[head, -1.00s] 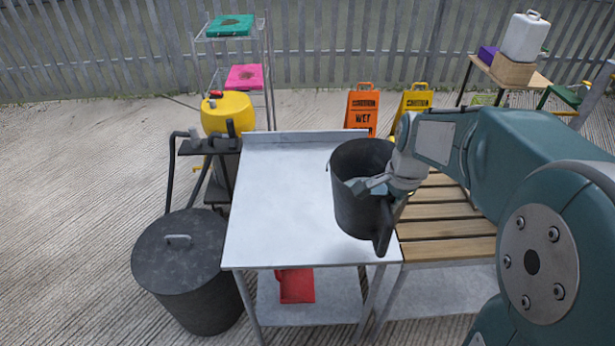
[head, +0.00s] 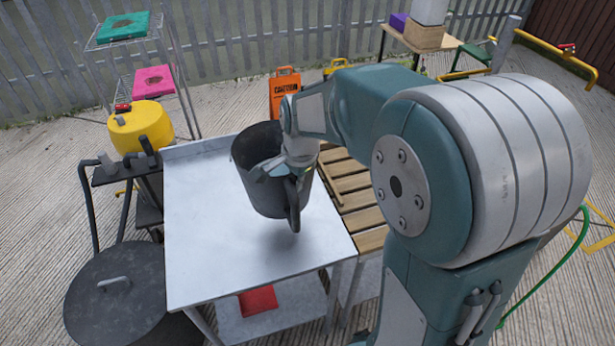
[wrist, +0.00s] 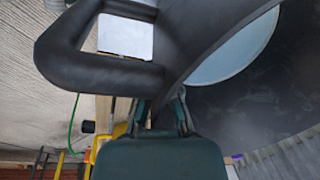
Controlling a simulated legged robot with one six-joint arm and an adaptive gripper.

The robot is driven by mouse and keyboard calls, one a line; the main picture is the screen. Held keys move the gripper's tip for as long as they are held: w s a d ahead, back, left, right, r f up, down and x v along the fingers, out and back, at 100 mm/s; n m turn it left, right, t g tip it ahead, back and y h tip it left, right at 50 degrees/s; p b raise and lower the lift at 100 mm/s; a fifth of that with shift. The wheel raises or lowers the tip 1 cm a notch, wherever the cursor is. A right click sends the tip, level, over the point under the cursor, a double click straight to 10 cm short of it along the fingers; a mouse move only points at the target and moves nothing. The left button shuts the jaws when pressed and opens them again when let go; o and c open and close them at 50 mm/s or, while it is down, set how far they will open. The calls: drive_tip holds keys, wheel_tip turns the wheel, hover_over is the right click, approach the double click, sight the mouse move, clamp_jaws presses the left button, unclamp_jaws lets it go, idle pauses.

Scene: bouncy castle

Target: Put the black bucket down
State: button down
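The black bucket (head: 262,192) hangs upright over the right part of the white metal table (head: 210,240). A shadow on the tabletop below suggests that it is a little above the surface. My gripper (head: 272,168) is shut on the bucket's wall at its near right side. In the wrist view, the fingers (wrist: 160,115) pinch the rim of the bucket (wrist: 250,110). The loop handle (wrist: 100,75) sticks out beside them. The finger pads are partly hidden. A pale blue round surface shows through the bucket's mouth.
A slatted wooden bench (head: 352,195) adjoins the table's right side. A dark lidded bin (head: 120,300) stands at the lower left, and a yellow drum (head: 140,128) behind it. An orange caution sign (head: 284,90) stands beyond the table. The tabletop's left and front are clear.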

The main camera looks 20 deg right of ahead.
sight(258, 197)
drive_tip(key=a, duration=0.1)
drive_tip(key=w+a+f, duration=0.1)
drive_tip(key=a, duration=0.1)
drive_tip(key=a+f, duration=0.1)
drive_tip(key=shift+w+a+f, duration=0.15)
drive_tip(key=shift+w+a, duration=0.1)
drive_tip(key=shift+w, duration=0.05)
drive_tip(key=a+f, duration=0.1)
drive_tip(key=f, duration=0.1)
drive_tip(key=w+a+f, duration=0.1)
drive_tip(key=a+f, duration=0.1)
drive_tip(key=shift+w, duration=0.1)
drive_tip(key=shift+w+a+f, duration=0.15)
drive_tip(key=shift+a+f, duration=0.35)
drive_tip(key=shift+f, duration=0.05)
wheel_tip(258, 197, down, 3)
drive_tip(key=shift+a+f, duration=0.1)
drive_tip(key=shift+f, duration=0.05)
drive_tip(key=c, duration=0.8)
unclamp_jaws()
drive_tip(key=shift+f, duration=0.1)
